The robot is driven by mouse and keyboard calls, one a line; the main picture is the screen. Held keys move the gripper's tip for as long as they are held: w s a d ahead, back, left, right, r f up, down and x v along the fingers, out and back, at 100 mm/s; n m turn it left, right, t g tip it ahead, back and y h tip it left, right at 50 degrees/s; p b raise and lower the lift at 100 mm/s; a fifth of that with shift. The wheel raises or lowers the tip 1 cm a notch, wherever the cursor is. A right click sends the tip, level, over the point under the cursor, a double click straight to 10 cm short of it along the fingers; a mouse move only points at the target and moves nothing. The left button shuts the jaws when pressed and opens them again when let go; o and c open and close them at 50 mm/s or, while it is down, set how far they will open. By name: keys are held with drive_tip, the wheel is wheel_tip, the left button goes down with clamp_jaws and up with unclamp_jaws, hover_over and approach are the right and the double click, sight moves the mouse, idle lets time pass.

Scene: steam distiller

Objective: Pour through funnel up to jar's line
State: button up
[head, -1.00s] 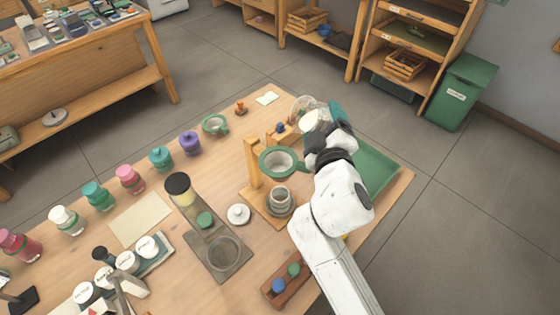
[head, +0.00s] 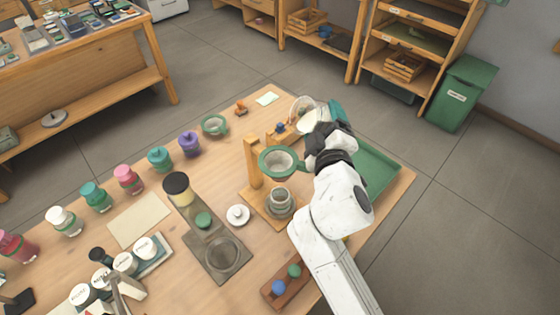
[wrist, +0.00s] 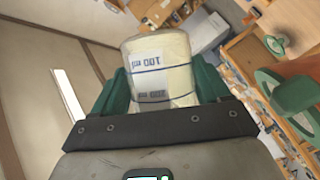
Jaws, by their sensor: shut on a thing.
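My gripper (wrist: 160,88) is shut on a clear beaker (wrist: 158,62) of pale yellow liquid, marked in ml. Its green fingers press both sides. In the head view the beaker (head: 304,108) is held tilted, behind and right of the green funnel (head: 279,162), apart from it. The funnel sits in a wooden stand (head: 254,160), and looks empty. It also shows at the right of the wrist view (wrist: 290,92). The jar (head: 280,202) stands under the funnel on the stand's base. The jar's line and fill level are not clear.
A green tray (head: 376,170) lies right of my arm. A green mug (head: 214,125) and several lidded jars line the table's far left side. A dark plate (head: 218,252), a white knob-like lid (head: 238,215) and a small wooden holder (head: 286,284) lie nearer.

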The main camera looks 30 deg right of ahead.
drive_tip(key=shift+f+n+b, duration=0.1)
drive_tip(key=shift+n+b, duration=0.2)
drive_tip(key=shift+b, duration=0.25)
idle(0.5)
drive_tip(key=shift+a+r+n+t+h+b, duration=0.15)
drive_tip(key=shift+r+n+t+h+b, duration=0.25)
drive_tip(key=shift+n, duration=0.4)
idle(0.8)
drive_tip(key=shift+a+r+n+t+b, duration=0.4)
drive_tip(key=shift+a+n+b, duration=0.25)
drive_tip(key=shift+a, duration=0.1)
idle(0.8)
